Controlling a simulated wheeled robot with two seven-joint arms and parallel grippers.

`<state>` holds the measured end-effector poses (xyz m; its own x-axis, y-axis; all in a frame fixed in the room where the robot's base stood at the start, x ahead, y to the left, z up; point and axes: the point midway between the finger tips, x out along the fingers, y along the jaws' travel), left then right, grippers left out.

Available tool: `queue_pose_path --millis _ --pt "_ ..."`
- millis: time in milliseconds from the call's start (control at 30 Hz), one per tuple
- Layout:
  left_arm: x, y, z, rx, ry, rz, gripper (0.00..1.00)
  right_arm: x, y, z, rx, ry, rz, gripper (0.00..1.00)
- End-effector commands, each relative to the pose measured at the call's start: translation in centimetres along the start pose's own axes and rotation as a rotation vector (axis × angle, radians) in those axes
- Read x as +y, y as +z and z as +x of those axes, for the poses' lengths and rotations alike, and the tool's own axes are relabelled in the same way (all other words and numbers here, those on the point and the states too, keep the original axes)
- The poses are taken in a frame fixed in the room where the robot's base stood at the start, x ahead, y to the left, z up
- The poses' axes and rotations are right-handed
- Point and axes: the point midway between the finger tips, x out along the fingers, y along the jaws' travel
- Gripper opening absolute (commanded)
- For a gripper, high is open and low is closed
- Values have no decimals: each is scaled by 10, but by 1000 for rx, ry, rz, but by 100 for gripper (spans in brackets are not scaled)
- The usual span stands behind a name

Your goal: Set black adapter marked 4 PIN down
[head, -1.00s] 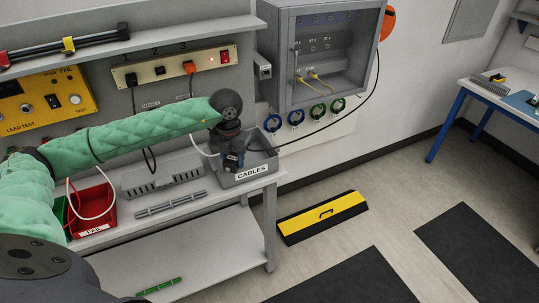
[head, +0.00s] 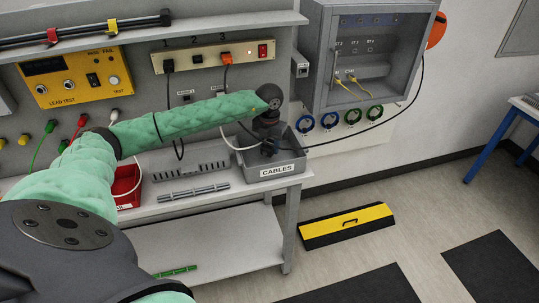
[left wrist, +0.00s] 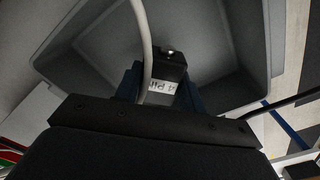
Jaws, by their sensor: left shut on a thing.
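My left gripper (head: 268,149) points down into the grey bin labelled CABLES (head: 250,176) on the bench. In the left wrist view its blue fingers (left wrist: 157,88) are shut on a black adapter (left wrist: 164,65) with a small white label, whose print is hard to read. The adapter is inside the outline of the bin, whose grey walls (left wrist: 220,40) surround it. Whether it touches the bin floor cannot be told. A pale cable (left wrist: 142,28) runs past the adapter. My right gripper is not in view.
A grey slotted tray (head: 190,166) and a grey slotted strip (head: 194,192) lie left of the bin. A red bin (head: 125,187) is further left. A socket panel (head: 215,56) and an open grey cabinet (head: 312,90) are behind. Cables hang near the arm.

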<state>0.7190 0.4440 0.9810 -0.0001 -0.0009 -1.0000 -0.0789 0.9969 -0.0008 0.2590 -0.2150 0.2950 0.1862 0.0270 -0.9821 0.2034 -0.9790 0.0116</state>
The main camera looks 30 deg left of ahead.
Motion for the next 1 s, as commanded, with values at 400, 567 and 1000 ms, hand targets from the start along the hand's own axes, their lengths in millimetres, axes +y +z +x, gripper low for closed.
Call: queue_pose_path --millis 400,567,1000 --pt "1 1 39 0 0 0 16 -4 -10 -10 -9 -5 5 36" --pt "1 2 40 -1 0 0 16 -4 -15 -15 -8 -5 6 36" --pt "1 1 43 0 0 0 57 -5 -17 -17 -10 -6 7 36"
